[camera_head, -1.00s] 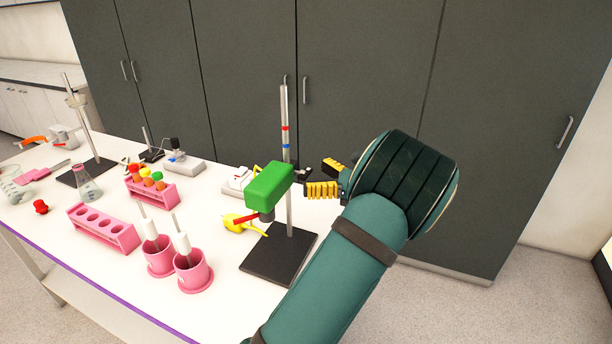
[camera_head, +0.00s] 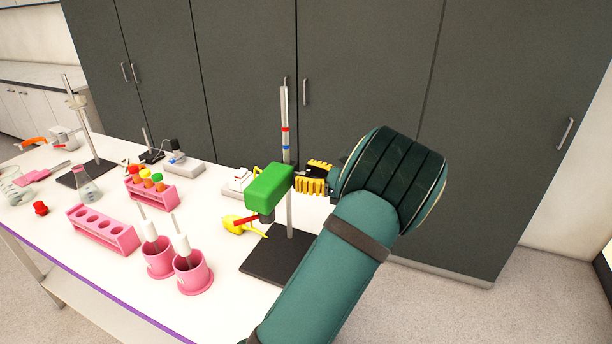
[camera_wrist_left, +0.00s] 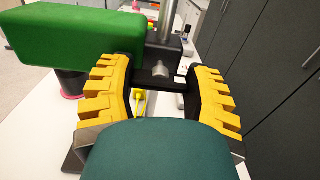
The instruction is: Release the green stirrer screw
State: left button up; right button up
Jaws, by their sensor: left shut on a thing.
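In the left wrist view the green stirrer (camera_wrist_left: 70,42) is at upper left. There the stirrer screw, a black crosspiece with a grey middle (camera_wrist_left: 160,72), lies between the two fingers. The gripper is shut on this screw, and the fingers meet its ends. The exact contact is partly hidden. My right gripper is not in view.
The rod stands on a black base (camera_head: 270,262) at the table's right end. A yellow item (camera_head: 238,226) lies below the stirrer. Pink cups (camera_head: 193,277) and a pink rack (camera_head: 105,230) stand to the left. Dark cabinets (camera_head: 370,80) are behind.

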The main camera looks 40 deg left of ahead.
pick_arm(q)
jog(key=n+p, duration=0.1)
jog(key=n, duration=0.2)
jog(key=shift+n, duration=0.3)
jog(key=n, duration=0.4)
jog(key=shift+n, duration=0.3)
jog(key=n+b, duration=0.1)
jog(key=n, duration=0.3)
jog(key=shift+b, duration=0.4)
jog(key=shift+n+b, duration=1.2)
jog(key=shift+n, duration=1.6)
jog(key=o, duration=1.2)
